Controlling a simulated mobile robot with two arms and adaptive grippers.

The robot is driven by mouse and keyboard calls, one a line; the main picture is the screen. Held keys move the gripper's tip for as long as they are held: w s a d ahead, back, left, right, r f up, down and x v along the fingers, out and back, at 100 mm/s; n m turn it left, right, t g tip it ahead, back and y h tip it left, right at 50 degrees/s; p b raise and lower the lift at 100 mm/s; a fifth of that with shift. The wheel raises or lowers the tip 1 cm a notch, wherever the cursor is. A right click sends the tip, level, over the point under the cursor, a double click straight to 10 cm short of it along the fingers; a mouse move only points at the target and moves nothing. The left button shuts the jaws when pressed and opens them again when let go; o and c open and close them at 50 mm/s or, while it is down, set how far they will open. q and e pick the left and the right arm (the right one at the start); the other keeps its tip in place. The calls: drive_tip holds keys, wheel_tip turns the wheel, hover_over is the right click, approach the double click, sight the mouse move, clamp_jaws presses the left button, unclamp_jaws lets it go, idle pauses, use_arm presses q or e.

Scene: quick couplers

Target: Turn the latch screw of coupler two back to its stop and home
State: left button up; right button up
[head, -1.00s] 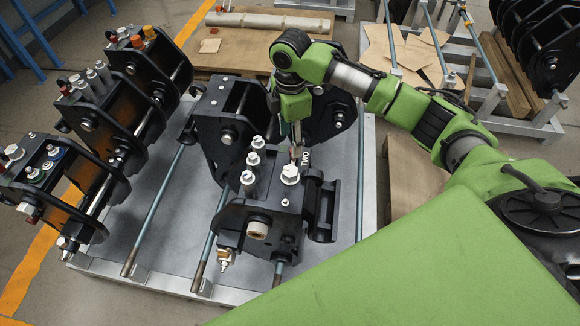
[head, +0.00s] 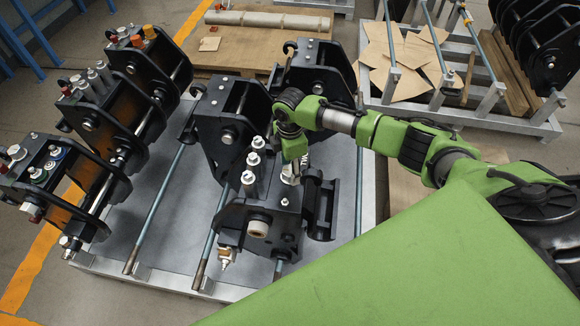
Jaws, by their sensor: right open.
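Coupler two (head: 234,218) is the black coupler at the front middle of the pallet in the head view. Its silver screw head was in plain sight before; now my right gripper (head: 292,177) covers most of it. The gripper points down from above, with its open fingers low at the screw head. I cannot tell whether they touch it. My left gripper is not in view.
Several silver fittings (head: 251,174) stand just left of my right gripper.

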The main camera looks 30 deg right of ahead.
drive_tip(key=c, duration=1.1)
drive_tip(key=shift+n+p, duration=0.45)
drive_tip(key=shift+n, duration=1.25)
drive_tip(key=o, duration=1.1)
